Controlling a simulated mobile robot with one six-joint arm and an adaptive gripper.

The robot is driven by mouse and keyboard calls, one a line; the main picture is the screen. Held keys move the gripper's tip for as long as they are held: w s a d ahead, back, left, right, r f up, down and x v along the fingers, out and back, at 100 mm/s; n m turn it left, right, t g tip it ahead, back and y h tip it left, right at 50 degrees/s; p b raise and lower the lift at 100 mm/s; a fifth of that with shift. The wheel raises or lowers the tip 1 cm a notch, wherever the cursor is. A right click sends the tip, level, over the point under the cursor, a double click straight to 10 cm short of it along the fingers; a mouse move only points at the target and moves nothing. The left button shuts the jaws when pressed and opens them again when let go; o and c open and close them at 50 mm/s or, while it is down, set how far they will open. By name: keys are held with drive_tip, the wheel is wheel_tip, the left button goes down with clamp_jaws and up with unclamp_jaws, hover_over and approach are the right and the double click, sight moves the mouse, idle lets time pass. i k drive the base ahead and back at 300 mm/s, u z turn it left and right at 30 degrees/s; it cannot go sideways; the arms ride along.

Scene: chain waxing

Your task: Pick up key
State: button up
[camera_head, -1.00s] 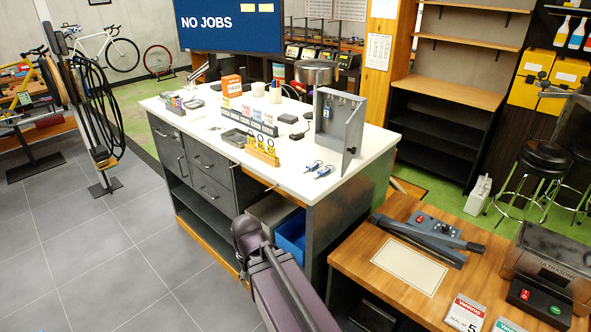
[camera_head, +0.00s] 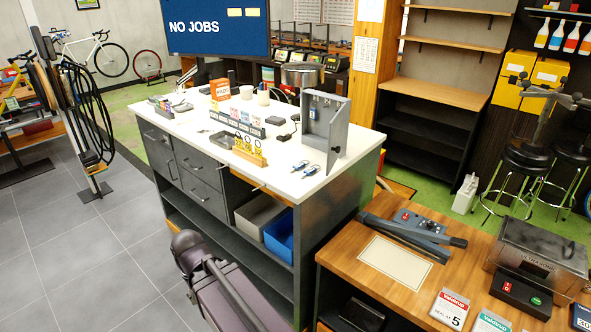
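Two small keys with blue tags lie side by side on the white worktop (camera_head: 255,181). One is the left key (camera_head: 300,166), the other the right key (camera_head: 311,171). They lie in front of an open grey key cabinet (camera_head: 326,122), which stands upright with its door swung out. Something small hangs inside the cabinet, too small to make out. Part of my arm shows at the bottom, but my gripper is not in view.
A yellow-tagged wooden rack (camera_head: 249,152) stands left of the keys, with small boxes and an orange box (camera_head: 221,91) beyond. A wooden bench (camera_head: 345,285) with a blue-grey press (camera_head: 415,235) is at right front.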

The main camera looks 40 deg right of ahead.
sight(298, 166)
drive_tip(key=u, duration=0.2)
drive_tip(key=k, duration=0.75)
drive_tip(key=z, duration=1.1)
drive_tip(key=i, duration=1)
